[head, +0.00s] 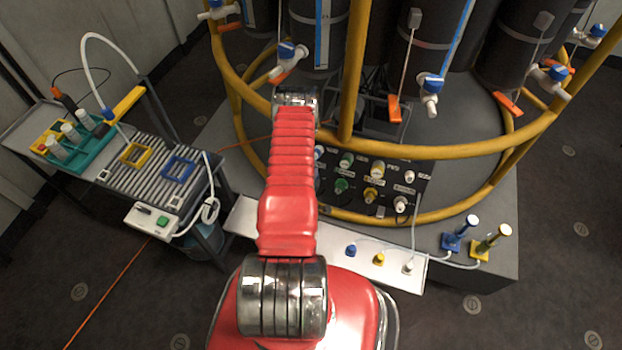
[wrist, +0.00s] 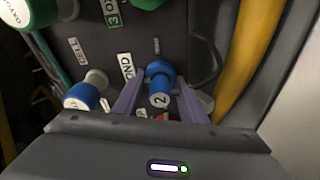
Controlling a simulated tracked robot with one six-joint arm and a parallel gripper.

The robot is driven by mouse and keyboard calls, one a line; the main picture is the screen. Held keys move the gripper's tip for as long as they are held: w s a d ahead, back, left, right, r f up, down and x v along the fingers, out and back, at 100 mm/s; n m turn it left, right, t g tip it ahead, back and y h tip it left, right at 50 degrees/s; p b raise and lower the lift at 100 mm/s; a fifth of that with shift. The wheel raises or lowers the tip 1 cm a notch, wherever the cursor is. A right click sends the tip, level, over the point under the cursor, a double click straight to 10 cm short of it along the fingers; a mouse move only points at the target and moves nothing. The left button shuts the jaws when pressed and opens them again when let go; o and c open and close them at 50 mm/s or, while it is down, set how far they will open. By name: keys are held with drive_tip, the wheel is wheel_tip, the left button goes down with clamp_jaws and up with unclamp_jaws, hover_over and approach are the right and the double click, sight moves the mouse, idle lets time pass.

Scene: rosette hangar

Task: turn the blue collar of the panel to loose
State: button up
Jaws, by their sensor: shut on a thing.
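In the wrist view, the blue collar (wrist: 159,70) sits on the dark panel (wrist: 203,55), with a pale end marked 2 facing me. My gripper (wrist: 158,86) has one purple-grey finger on each side of the collar and is shut on it. In the head view, the panel (head: 385,212) stands inside the yellow ring frame, with rows of green, yellow and white fittings. My red arm covers the panel's left part, and my gripper is hidden there. The collar's loose or tight marking cannot be read.
In the wrist view, another blue fitting (wrist: 82,97) is at left, a green one (wrist: 148,3) above, and a yellow tube (wrist: 250,55) at right. In the head view, the yellow ring rail (head: 450,152) passes above the panel; a white shelf (head: 338,262) lies below it.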

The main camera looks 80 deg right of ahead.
drive_tip(key=shift+a+f+n, duration=0.15)
drive_tip(key=shift+a+n, duration=0.05)
drive_tip(key=shift+n, duration=0.3)
drive_tip(key=o, duration=1.1)
drive_tip(key=shift+d, duration=0.15)
drive_tip(key=shift+c, duration=0.2)
drive_tip(key=v, duration=1.4)
drive_tip(key=shift+d, duration=0.1)
